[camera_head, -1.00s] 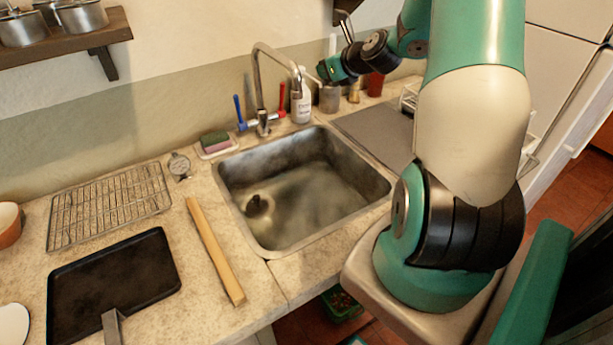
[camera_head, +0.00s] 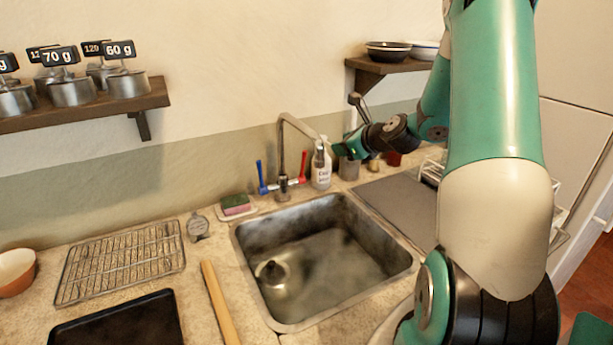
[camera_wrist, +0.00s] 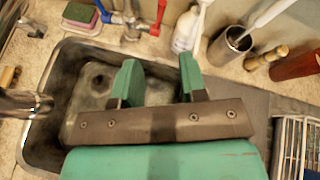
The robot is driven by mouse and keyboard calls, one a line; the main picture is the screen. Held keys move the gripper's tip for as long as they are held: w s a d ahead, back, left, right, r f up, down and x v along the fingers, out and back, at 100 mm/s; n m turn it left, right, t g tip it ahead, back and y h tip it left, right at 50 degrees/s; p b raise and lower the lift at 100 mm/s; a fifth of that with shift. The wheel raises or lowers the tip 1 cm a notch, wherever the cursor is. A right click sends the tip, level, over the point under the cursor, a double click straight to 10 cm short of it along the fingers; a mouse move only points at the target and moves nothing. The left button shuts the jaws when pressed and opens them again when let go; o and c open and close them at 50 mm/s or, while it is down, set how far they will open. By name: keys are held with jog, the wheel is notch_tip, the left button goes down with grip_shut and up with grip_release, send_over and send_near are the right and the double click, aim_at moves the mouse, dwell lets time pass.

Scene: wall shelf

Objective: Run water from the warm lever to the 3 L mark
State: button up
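The tap (camera_head: 283,160) stands behind the sink (camera_head: 240,262). Its red lever (camera_head: 303,165) is on the right and its blue lever (camera_head: 261,176) on the left. The wrist view also shows the red lever (camera_wrist: 159,16) and the blue lever (camera_wrist: 103,11). No running stream is visible. A dark round piece (camera_head: 272,272) sits at the drain in the basin; I see no litre marks. My gripper (camera_wrist: 159,74) is open and empty, seen over the sink area in the wrist view. In the head view its end is right of the tap, beside the white bottle.
A white bottle (camera_head: 321,168) and a grey metal cup (camera_head: 349,168) stand right of the tap. A sponge (camera_head: 236,204) lies left of it. A wire rack (camera_head: 120,262) and a dark tray (camera_head: 118,322) are on the left counter. A shelf (camera_head: 90,110) holds labelled weights.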

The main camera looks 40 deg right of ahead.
notch_tip(320, 180, down, 2)
jog(key=f+n+b, duration=0.1)
jog(key=n+b, duration=0.1)
jog(key=n, duration=0.2)
jog(key=n+t+b, duration=0.5)
jog(key=n+b, duration=0.7)
jog(key=n, duration=1.6)
send_near(304, 157)
jog(key=w+p, duration=0.3)
jog(key=p, duration=0.3)
jog(key=w+p, duration=0.4)
jog(key=p, duration=0.2)
jog(key=w+p, duration=0.3)
jog(key=p, duration=0.3)
jog(key=shift+w+d+f, duration=0.25)
jog(key=shift+d, duration=0.1)
